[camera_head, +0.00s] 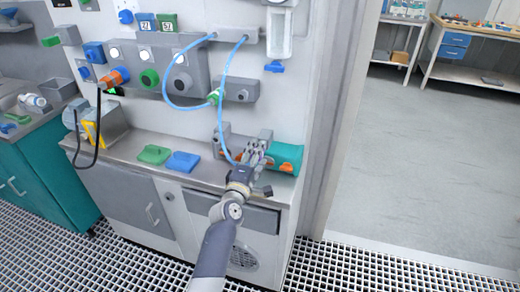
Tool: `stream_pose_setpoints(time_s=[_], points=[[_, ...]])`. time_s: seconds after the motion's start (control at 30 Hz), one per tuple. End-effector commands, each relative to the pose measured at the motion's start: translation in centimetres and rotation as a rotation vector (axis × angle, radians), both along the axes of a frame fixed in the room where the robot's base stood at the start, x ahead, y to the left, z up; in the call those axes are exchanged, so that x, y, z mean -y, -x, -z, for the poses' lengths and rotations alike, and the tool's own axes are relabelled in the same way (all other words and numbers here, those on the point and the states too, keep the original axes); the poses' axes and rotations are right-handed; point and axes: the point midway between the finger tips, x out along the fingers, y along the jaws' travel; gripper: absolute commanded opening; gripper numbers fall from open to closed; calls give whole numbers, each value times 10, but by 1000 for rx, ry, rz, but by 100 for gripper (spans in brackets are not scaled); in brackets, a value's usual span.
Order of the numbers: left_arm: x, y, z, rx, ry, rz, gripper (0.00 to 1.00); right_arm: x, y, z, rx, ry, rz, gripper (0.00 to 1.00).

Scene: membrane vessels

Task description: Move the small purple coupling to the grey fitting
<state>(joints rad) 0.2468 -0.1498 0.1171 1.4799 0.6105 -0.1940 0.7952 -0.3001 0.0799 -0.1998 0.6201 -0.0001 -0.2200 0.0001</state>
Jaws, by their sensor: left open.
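My left gripper (257,149) is open over the right end of the steel counter, in front of a grey holder and beside a teal block. Small purplish patches show among its fingers; I cannot tell whether they are the purple coupling or the fingers themselves. A thin blue hose (220,125) hangs from the wall and runs down to the gripper. Several grey fittings are on the wall: a block with a dark port (242,95) and a larger grey housing (185,80). I cannot tell which one is meant. My right gripper is out of view.
A green pad (154,154) and a blue pad (183,162) lie on the counter (130,145). The teal block (285,157) stands close right of the gripper. A second blue hose (165,80) loops on the wall. A black cable (98,130) hangs at left. Open floor (430,170) lies right.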

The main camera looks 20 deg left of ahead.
Motion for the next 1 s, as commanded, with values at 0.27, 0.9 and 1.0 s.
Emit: stream_pose_setpoints(time_s=[0.27, 0.9, 1.0], points=[[0, 0, 0, 0, 0, 0, 51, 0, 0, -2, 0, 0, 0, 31], [0, 9, -1, 0, -1, -1, 0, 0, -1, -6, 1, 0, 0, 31], [-1, 13, -1, 0, -1, -1, 0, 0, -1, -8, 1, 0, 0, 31]])
